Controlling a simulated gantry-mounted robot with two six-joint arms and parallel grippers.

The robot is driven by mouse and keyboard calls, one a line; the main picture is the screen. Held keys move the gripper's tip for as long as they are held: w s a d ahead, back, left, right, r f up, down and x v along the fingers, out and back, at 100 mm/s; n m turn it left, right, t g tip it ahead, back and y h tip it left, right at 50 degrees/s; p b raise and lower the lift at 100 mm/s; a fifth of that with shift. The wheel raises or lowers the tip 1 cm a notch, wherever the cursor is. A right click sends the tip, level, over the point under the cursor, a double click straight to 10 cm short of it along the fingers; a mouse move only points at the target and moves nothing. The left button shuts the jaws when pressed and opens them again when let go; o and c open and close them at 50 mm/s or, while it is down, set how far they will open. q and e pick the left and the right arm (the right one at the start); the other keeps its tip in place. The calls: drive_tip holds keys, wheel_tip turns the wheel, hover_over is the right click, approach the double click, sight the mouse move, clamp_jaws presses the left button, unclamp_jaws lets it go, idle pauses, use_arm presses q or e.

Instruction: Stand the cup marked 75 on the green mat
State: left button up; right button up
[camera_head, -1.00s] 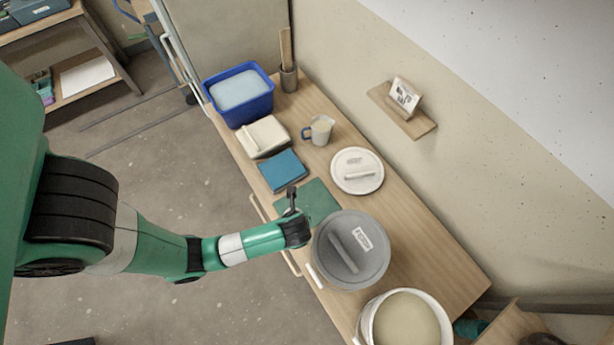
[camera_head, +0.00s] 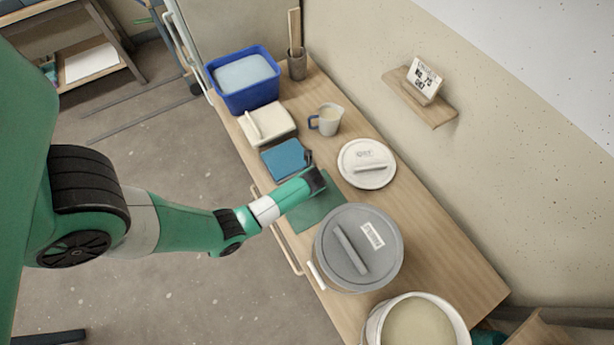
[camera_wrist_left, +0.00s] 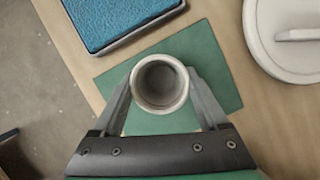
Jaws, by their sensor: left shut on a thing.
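My left gripper (camera_head: 309,163) is shut on a pale grey cup (camera_wrist_left: 160,84). The left wrist view looks down into its open round mouth between the two fingers, and the cup looks roughly upright. No number on it shows. The green mat (camera_head: 308,216) lies on the table, and in the left wrist view it (camera_wrist_left: 217,72) spreads behind and below the cup. I cannot tell whether the cup touches the mat or is held above it. In the head view the cup is hidden by my gripper. My right gripper is not in view.
A blue sponge tray (camera_head: 286,158) lies just beyond the mat, a white lid (camera_head: 367,164) to its right. A grey lidded bucket (camera_head: 345,270) and an open glaze bucket (camera_head: 418,325) stand nearer. A jug (camera_head: 328,119) and blue tub (camera_head: 245,82) stand farther back.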

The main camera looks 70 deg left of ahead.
use_arm(q)
drive_tip(key=shift+f, duration=0.45)
drive_tip(key=o, duration=1.4)
drive_tip(key=shift+o, duration=0.2)
drive_tip(key=p+v, duration=0.6)
drive_tip(key=v, duration=0.6)
